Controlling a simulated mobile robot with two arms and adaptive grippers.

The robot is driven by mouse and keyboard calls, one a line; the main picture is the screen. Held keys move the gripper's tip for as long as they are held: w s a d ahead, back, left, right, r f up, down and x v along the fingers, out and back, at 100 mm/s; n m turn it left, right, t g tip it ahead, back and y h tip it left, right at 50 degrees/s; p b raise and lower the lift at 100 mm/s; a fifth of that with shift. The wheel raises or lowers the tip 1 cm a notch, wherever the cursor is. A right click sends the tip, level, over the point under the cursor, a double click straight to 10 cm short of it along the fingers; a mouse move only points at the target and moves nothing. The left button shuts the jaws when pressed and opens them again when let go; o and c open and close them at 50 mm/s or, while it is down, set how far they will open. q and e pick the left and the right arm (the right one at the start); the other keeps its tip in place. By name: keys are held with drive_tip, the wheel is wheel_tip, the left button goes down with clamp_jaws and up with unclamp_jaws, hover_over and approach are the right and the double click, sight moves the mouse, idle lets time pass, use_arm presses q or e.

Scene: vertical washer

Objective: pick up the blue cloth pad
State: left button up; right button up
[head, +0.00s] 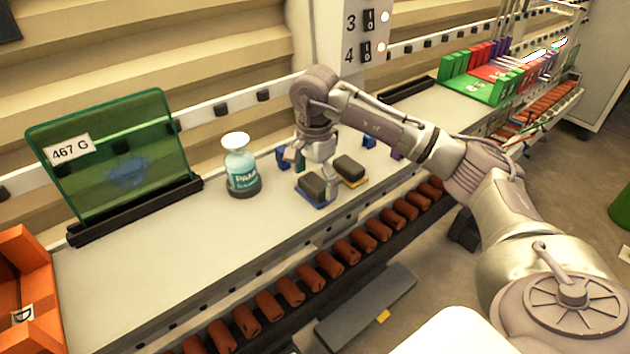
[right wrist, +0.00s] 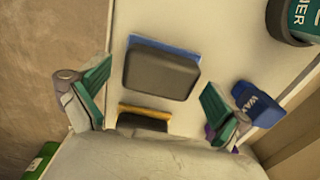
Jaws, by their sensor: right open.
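The blue cloth pad (head: 314,199) lies flat on the pale shelf, a dark grey block with a blue layer under it. In the right wrist view the blue pad (right wrist: 160,70) lies just beyond the fingertips, roughly centred between them. My right gripper (head: 313,172) is open above the pads, pointing down, its green-tipped fingers apart with nothing between them. They also show in the right wrist view (right wrist: 157,98). A similar pad with a yellow layer (head: 350,171) lies next to the blue one. My left gripper is in neither view.
A bottle with a white cap (head: 241,168) stands left of the pads. A small blue container (right wrist: 259,103) is close to one finger. A green panel (head: 115,155) and an orange bin (head: 22,285) are farther left. The shelf between bottle and panel is clear.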

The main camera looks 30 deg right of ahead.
sight(314, 181)
drive_tip(key=shift+f, duration=0.3)
drive_tip(key=c, duration=1.1)
drive_tip(key=shift+r+b, duration=0.55)
wheel_tip(314, 181, up, 3)
drive_tip(key=shift+f+b, duration=0.15)
drive_tip(key=shift+b, duration=0.75)
drive_tip(key=s+d+r+b, duration=0.1)
drive_tip(key=s+d+r, duration=0.6)
drive_tip(key=s, duration=0.1)
drive_tip(key=shift+s+d+r, duration=0.15)
drive_tip(key=shift+s+d, duration=0.15)
drive_tip(key=shift+d, duration=0.1)
